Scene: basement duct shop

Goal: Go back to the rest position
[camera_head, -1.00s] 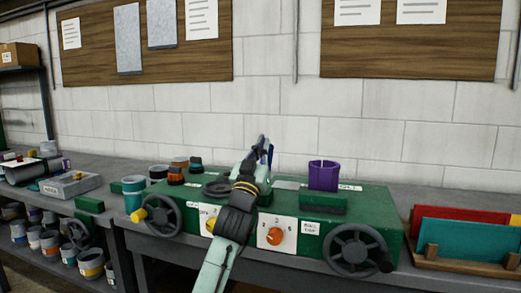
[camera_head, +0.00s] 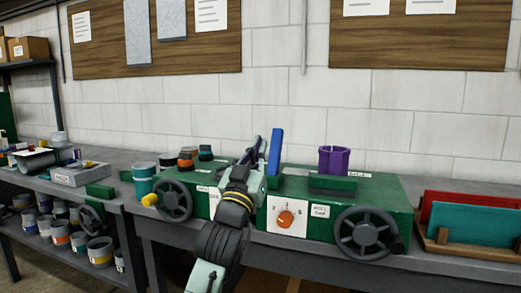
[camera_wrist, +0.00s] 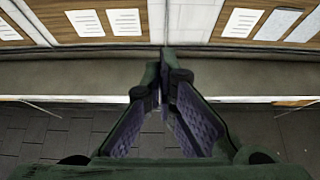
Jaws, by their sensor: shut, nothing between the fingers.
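My gripper (camera_head: 252,155) shows in the head view above the green machine (camera_head: 385,195), in front of its left-middle part. It points up and holds nothing. In the wrist view my gripper (camera_wrist: 166,88) has its dark, purple-padded fingers shut with no object between them. My forearm and wrist hide part of the machine's front.
The machine bears a purple ring-like part (camera_head: 333,160), an upright blue piece (camera_head: 274,150) just right of my gripper, an orange knob (camera_head: 285,219) and handwheels (camera_head: 365,234). A wooden rack (camera_head: 470,250) stands right. Cans (camera_head: 144,182) stand left. Wall boards (camera_head: 290,45) hang behind.

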